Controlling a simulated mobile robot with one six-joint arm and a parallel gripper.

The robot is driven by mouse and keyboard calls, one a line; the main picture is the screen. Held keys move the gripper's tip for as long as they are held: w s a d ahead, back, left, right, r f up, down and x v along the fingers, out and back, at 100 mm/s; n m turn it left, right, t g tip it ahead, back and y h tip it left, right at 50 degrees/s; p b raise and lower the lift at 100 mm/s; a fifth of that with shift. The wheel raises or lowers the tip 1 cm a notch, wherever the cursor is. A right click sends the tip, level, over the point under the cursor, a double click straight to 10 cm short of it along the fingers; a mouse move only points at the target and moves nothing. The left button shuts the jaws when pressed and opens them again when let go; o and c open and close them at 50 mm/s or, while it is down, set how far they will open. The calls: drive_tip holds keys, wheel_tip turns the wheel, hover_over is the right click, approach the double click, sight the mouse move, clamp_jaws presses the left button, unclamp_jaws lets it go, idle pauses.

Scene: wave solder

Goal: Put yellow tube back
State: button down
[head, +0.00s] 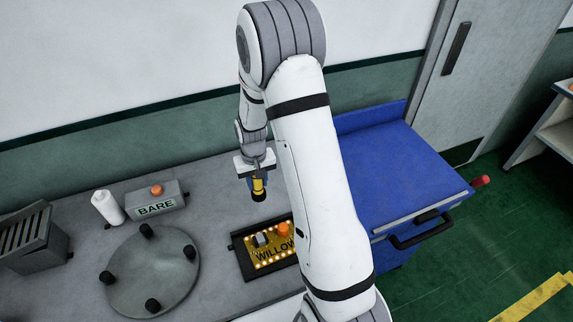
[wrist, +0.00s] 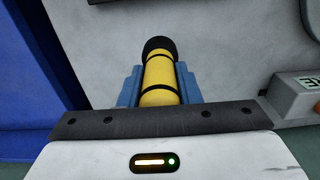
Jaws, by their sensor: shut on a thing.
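The yellow tube (head: 258,187) has black bands and a black end. My gripper (head: 257,184) is shut on it and holds it upright, black end down, in the air over the grey bench in the head view. In the wrist view the yellow tube (wrist: 160,75) sits between the blue fingers of my gripper (wrist: 160,85), its black end pointing away from the wrist. A yellow board marked WILLOW (head: 262,252) lies in a dark frame on the bench, below and in front of the tube. My arm hides the right part of that board.
A grey box marked BARE (head: 156,203) with an orange knob and a white cylinder (head: 107,207) stand at the left. A round plate (head: 150,275) with several black knobs is in front of them. A blue cabinet (head: 385,170) stands at the right.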

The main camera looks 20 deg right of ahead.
drive_tip(key=w+d+f+m+b, duration=0.2)
drive_tip(key=w+d+b, duration=0.4)
drive_tip(key=d, duration=0.5)
drive_tip(key=shift+f+b, duration=0.55)
drive_tip(key=shift+b, duration=0.65)
drive_tip(key=shift+a+f+b, duration=0.1)
drive_tip(key=shift+f+b, duration=0.9)
drive_tip(key=shift+f, duration=0.25)
drive_tip(key=shift+f, duration=0.3)
drive_tip(key=c, duration=1)
unclamp_jaws()
drive_tip(key=shift+o, duration=0.2)
drive_tip(key=shift+r, duration=0.1)
wheel_tip(320, 180, up, 8)
drive_tip(key=b, duration=0.1)
